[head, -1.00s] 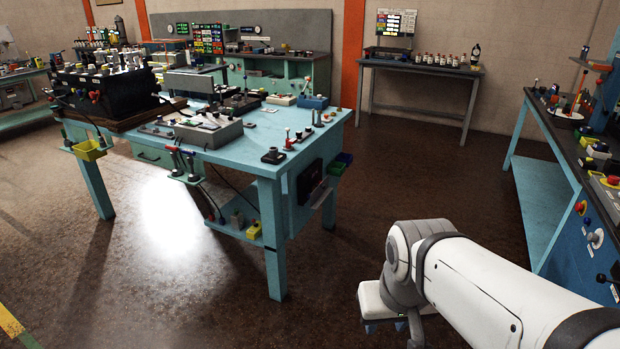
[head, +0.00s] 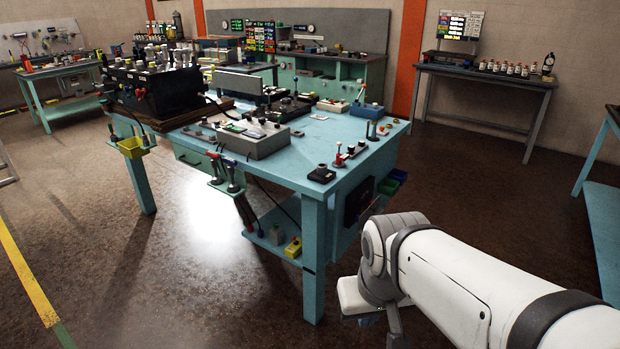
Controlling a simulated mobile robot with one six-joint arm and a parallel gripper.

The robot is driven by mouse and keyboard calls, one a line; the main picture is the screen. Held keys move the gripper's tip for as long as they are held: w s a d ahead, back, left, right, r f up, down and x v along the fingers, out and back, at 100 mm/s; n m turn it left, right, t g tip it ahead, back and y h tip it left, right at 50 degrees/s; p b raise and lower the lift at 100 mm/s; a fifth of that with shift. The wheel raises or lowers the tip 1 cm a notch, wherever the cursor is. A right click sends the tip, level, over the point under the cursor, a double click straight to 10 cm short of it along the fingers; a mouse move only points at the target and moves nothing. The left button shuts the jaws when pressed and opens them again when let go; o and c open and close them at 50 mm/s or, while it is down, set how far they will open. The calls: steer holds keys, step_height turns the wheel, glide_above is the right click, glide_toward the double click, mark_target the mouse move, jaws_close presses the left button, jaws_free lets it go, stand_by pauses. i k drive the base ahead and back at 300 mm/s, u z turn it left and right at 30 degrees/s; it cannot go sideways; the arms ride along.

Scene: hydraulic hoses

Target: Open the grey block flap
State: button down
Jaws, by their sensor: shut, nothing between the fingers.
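A grey block (head: 254,139) with small parts on its top sits near the front edge of the turquoise table (head: 285,165). A flat grey panel (head: 238,83) stands upright farther back on the same table. I cannot tell which of these carries the flap, or whether a flap is open or shut. My white and grey arm comes in from the lower right, its bent joint in front of the table's right side. The fingers of my gripper do not show.
A black box (head: 155,90) with many knobs stands on the table's left. Levers and a yellow bin (head: 132,147) hang at its front edge. A bench with bottles (head: 485,82) stands at the back right. Open brown floor lies left and front.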

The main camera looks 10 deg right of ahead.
mark_target(373, 209)
steer(key=u, duration=0.15)
steer(key=i, duration=1.55)
steer(key=z, duration=0.5)
